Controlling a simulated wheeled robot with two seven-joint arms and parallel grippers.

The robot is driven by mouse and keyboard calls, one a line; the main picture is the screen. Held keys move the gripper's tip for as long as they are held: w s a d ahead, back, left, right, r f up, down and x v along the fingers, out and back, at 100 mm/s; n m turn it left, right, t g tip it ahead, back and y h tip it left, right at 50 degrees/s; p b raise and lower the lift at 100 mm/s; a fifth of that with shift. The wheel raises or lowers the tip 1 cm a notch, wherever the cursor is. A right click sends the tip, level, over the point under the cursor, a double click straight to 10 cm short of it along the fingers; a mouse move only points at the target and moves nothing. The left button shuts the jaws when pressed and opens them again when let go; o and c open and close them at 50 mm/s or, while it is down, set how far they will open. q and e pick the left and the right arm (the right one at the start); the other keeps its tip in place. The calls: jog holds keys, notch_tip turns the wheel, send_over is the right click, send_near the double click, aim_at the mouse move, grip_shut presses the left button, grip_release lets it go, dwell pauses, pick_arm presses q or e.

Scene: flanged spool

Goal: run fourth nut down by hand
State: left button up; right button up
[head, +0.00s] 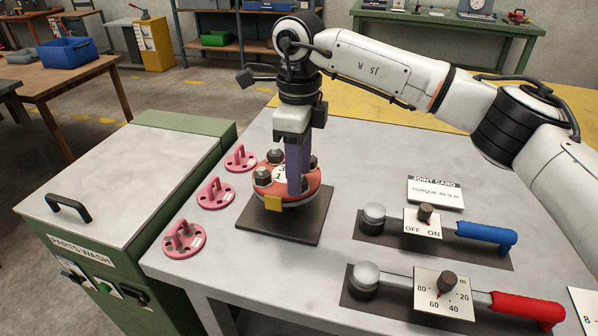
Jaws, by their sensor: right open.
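The flanged spool (268,188) is orange-red with a white marked top and stands on a dark square plate (285,225). Dark nuts show on its rim: one at the left (262,177), one at the back (279,157) and one at the right (311,163). My right gripper (297,188) comes down from above, upright, over the near right part of the flange. Its purple finger hides that part of the rim, so a nut there and any contact cannot be seen. The right gripper is open. My left gripper is not in view.
Pink handled pieces (215,193) stand left of the plate. A blue-handled wrench (485,233) and a red-handled wrench (525,306) with dials lie at the right. A joint card (436,193) stands behind them. A green parts washer (125,190) adjoins the grey table (350,150).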

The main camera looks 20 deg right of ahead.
notch_tip(320, 180, up, 10)
jog(key=shift+f, duration=0.25)
dwell(0.4)
